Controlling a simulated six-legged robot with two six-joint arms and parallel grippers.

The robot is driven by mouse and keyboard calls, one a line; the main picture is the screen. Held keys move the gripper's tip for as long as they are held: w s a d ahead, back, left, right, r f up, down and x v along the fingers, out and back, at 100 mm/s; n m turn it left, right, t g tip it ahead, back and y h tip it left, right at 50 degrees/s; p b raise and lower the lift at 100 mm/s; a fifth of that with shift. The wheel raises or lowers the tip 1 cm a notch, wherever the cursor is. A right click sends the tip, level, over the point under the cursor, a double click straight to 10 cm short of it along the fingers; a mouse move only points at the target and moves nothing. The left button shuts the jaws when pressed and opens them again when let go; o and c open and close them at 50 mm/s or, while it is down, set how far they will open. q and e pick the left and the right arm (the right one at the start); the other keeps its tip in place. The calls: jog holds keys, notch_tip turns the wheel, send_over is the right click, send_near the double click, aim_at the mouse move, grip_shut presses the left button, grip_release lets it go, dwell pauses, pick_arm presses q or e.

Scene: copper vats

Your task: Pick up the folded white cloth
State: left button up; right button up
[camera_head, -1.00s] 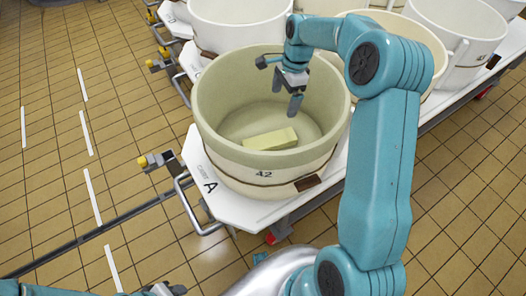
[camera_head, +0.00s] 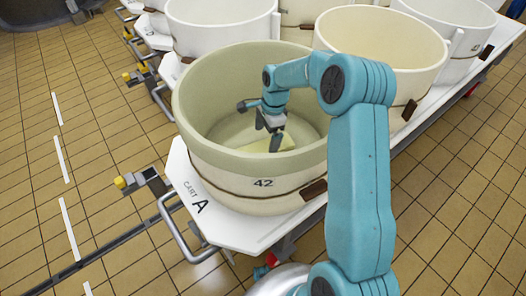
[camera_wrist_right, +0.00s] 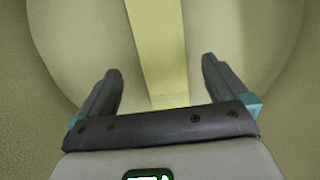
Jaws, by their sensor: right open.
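The folded cloth (camera_head: 286,142) looks like a pale yellowish flat block and lies on the floor of the vat marked 42 (camera_head: 250,165). My right gripper (camera_head: 269,138) is down inside this vat, at the cloth, and partly hides it. In the right wrist view the cloth (camera_wrist_right: 158,45) is a long pale strip running up between the two spread fingers of my right gripper (camera_wrist_right: 160,68). A gap shows on each side, so the gripper is open and empty. Whether the fingertips reach down beside the cloth I cannot tell. My left gripper is out of view.
Vat 42 stands on white cart A (camera_head: 225,228), its tall wall around my gripper. A cream vat (camera_head: 385,50) stands close on the right, and a white vat (camera_head: 210,28) behind. A metal handle (camera_head: 178,238) juts from the cart.

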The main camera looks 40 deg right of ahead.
aim_at(264, 147)
jog(key=f, duration=0.2)
jog(key=f+b, duration=0.1)
jog(key=f, duration=0.3)
jog(key=shift+w+a, duration=0.25)
jog(key=shift+r, duration=0.15)
jog(key=c, duration=1.2)
